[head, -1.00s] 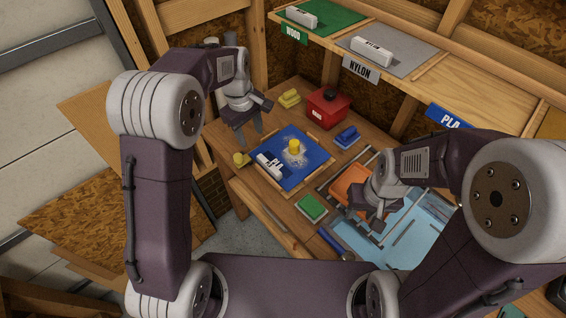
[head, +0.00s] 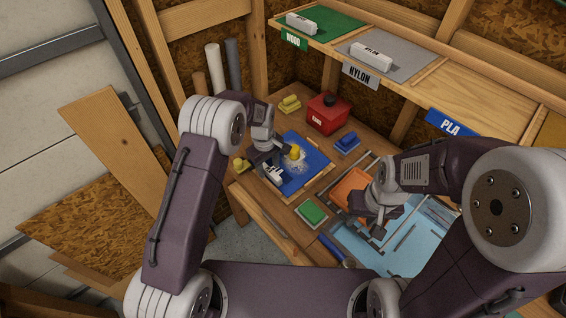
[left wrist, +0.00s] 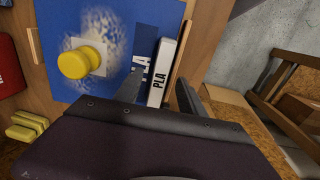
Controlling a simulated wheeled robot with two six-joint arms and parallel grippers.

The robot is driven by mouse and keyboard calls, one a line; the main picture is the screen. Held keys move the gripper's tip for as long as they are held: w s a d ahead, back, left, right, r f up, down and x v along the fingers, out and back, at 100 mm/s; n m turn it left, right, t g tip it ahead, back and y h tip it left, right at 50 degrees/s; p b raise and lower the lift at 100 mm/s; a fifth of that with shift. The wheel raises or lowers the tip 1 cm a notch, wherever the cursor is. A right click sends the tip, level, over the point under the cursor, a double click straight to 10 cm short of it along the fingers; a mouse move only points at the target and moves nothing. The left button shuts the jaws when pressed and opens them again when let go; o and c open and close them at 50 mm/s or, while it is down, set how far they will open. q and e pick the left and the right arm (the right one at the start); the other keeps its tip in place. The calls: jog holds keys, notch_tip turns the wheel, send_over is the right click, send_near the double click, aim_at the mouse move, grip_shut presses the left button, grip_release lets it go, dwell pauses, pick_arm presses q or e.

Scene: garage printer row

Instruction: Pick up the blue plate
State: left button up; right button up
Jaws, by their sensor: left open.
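The blue plate (head: 312,168) lies flat on the wooden bench; it also fills the top of the left wrist view (left wrist: 110,18). A yellow round piece (head: 294,152) stands on it amid a pale smear. A white block marked PLA (head: 275,175) is at its near edge. My left gripper (head: 266,168) is open over that edge. In the left wrist view its fingers (left wrist: 160,92) are on either side of the white block, apparently not closed on it. My right gripper (head: 366,212) is by an orange piece (head: 346,187); its jaws are too small to judge.
A red box (head: 325,116) and a yellow block (head: 290,104) are behind the plate. A blue block (head: 347,142) and a green block (head: 311,211) are to its right and front. A light blue surface (head: 390,250) lies at right. A shelf (head: 420,90) overhangs the back.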

pick_arm(q)
jog(key=shift+w+f, duration=0.1)
jog(key=shift+f, duration=0.6)
grip_shut()
jog(key=shift+r, duration=0.1)
jog(key=shift+r, duration=0.85)
jog(key=shift+d+r+b, duration=0.25)
jog(key=shift+r+b, duration=0.3)
jog(key=shift+r, duration=0.7)
jog(key=s+d+r+b, duration=0.1)
jog(key=s+d+r, duration=0.3)
jog(key=d, duration=0.6)
notch_tip(320, 180, up, 3)
jog(key=shift+s+d+f+b, duration=0.1)
jog(key=shift+s+d+b, duration=0.1)
jog(key=shift+b, duration=0.15)
jog(key=shift+f, duration=0.1)
